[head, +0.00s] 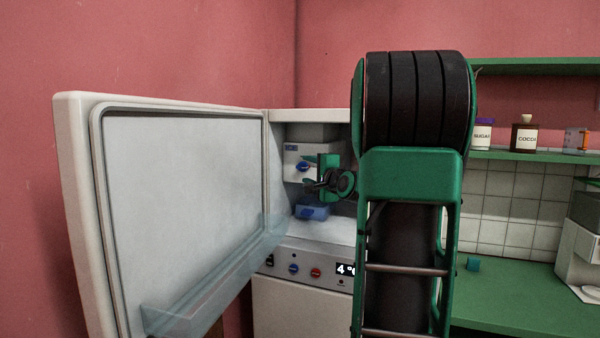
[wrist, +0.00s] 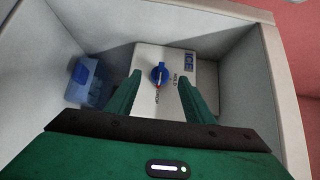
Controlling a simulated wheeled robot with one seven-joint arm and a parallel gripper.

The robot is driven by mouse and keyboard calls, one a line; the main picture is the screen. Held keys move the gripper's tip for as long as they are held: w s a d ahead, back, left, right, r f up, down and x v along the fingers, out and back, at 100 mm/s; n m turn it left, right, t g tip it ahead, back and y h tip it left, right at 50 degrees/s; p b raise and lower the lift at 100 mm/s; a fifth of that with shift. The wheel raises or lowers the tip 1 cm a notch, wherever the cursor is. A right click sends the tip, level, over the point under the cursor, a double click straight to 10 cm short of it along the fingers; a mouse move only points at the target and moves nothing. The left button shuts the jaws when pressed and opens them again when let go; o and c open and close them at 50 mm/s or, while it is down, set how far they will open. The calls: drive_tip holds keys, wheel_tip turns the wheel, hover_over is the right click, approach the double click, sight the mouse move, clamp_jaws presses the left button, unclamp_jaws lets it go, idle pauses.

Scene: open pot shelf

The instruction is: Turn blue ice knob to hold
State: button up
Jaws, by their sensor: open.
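The blue ice knob (head: 303,167) sits on a white box inside the open fridge. In the wrist view the knob (wrist: 159,73) is round and blue, with a pointer whose red end lies toward the lettering below it, which seems to read "DROP". A "HOLD" label (wrist: 176,82) is to the right of the knob, and an "ICE" label (wrist: 189,60) is at the upper right. My gripper (wrist: 158,84) is open, with one green finger on each side of the knob and no visible contact. In the head view my gripper (head: 325,172) is inside the fridge, partly in front of the box.
The fridge door (head: 180,200) stands open at left, with a clear bin along its bottom. A blue container (head: 312,211) lies below the ice box. Other knobs (head: 294,269) are on the panel below. Fridge walls surround my gripper closely. A green counter is at right.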

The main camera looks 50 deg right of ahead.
sight(304, 168)
drive_tip(key=shift+x, duration=2.05)
drive_tip(key=c, duration=1)
drive_tip(key=shift+c, duration=0.2)
